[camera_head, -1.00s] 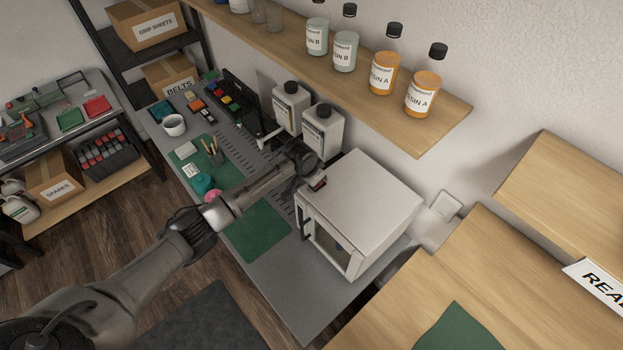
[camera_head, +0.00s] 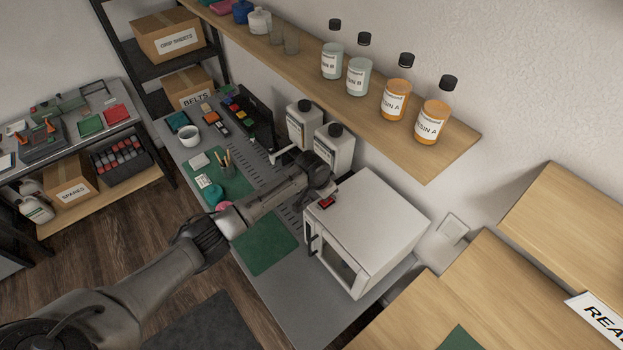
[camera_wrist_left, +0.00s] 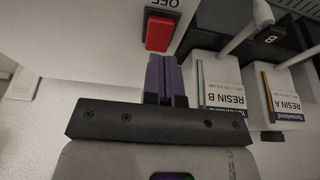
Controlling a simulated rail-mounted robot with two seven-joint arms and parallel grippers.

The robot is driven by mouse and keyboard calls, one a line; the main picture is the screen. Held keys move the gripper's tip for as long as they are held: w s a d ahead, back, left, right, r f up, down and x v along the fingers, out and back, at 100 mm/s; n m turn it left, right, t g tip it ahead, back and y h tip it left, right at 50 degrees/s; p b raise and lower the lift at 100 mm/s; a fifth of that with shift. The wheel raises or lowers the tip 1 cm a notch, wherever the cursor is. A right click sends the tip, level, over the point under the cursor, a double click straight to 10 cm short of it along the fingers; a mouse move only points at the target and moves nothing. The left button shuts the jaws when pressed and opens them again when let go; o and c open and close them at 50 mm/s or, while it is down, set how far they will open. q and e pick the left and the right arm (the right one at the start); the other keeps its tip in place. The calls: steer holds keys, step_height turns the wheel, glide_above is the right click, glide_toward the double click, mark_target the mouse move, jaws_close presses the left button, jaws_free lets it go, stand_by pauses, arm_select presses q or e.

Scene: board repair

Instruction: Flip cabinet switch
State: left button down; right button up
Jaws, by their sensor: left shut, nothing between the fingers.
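The cabinet (camera_head: 378,222) is a white box with a dark glass front door, standing on the grey bench. A red switch (camera_head: 328,202) on a dark base sits on its top near the left edge. In the left wrist view, the red switch (camera_wrist_left: 159,33) has a label beside it reading OFF, seen upside down. My left gripper (camera_head: 322,188) is at the cabinet's left edge, close to the switch. In the left wrist view its purple fingers (camera_wrist_left: 164,60) are shut and empty, tips just short of the switch. I cannot tell whether they touch it. My right gripper is not in view.
White resin bottles (camera_head: 333,148) stand close behind my left gripper. A wooden shelf (camera_head: 440,160) with several bottles overhangs the bench at the back. A green mat (camera_head: 265,247) lies left of the cabinet. A wooden worktop (camera_head: 500,290) is at right.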

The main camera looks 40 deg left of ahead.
arm_select(q)
steer(key=shift+w+p+v, duration=0.2)
steer(key=shift+p+v, duration=0.4)
steer(key=shift+v, duration=0.45)
steer(key=shift+s+r, duration=0.2)
steer(key=shift+r, duration=0.05)
steer(key=s+a+r+b, duration=0.1)
steer(key=s+r, duration=0.4)
steer(key=r, duration=0.2)
steer(key=shift+s+r+b, duration=0.2)
steer(key=shift+r+b, duration=0.05)
steer(key=shift+b, duration=0.1)
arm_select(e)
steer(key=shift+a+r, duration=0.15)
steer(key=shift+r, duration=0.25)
arm_select(q)
steer(key=shift+a, duration=0.15)
